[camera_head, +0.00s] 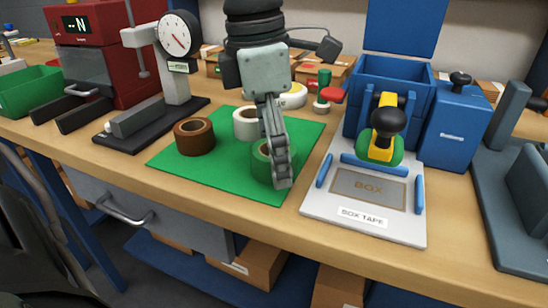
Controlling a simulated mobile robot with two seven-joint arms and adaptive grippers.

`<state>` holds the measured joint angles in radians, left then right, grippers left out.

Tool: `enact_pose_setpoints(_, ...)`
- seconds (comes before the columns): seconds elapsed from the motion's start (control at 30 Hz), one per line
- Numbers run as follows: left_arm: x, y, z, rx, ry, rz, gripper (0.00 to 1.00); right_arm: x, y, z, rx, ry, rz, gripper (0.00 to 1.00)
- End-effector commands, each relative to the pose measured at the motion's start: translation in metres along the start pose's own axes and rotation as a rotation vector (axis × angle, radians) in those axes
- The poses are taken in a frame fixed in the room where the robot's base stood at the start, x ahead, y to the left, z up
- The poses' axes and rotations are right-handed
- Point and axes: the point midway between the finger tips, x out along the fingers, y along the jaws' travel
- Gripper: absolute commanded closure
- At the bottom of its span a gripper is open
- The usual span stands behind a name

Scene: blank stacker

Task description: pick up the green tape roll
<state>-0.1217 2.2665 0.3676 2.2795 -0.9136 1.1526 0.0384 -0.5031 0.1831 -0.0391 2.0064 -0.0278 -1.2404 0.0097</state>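The green tape roll (261,166) stands on the green mat (215,168), near its front right part. My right gripper (282,180) comes down from above at the top middle of the view. Its fingers point down and overlap the right part of the roll. They are seen nearly edge-on, so I cannot tell how far apart they are or whether they touch the roll. Part of the roll is hidden behind them. My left gripper is not in view.
A brown tape roll (194,137) and a white tape roll (246,123) stand on the same mat. A dial gauge stand (177,85) is at the left. A box tape plate (335,217) with a yellow-and-green dispenser (380,147) is at the right.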

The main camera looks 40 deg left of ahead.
Motion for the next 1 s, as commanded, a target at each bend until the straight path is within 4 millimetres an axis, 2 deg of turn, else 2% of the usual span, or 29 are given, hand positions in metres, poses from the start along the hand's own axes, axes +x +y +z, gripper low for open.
enact_pose_setpoints(0.2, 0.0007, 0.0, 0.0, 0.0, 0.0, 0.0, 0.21, -0.0007, -0.0036, -0.0008, 0.002, 0.002, -0.006, 0.6)
enact_pose_setpoints(0.63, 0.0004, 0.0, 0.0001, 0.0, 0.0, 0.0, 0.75, -0.002, -0.0074, -0.0023, 0.007, 0.005, -0.013, 0.6)
enact_pose_setpoints(1.0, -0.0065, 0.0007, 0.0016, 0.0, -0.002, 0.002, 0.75, -0.0021, -0.0039, -0.0023, 0.002, 0.005, -0.006, 0.6)
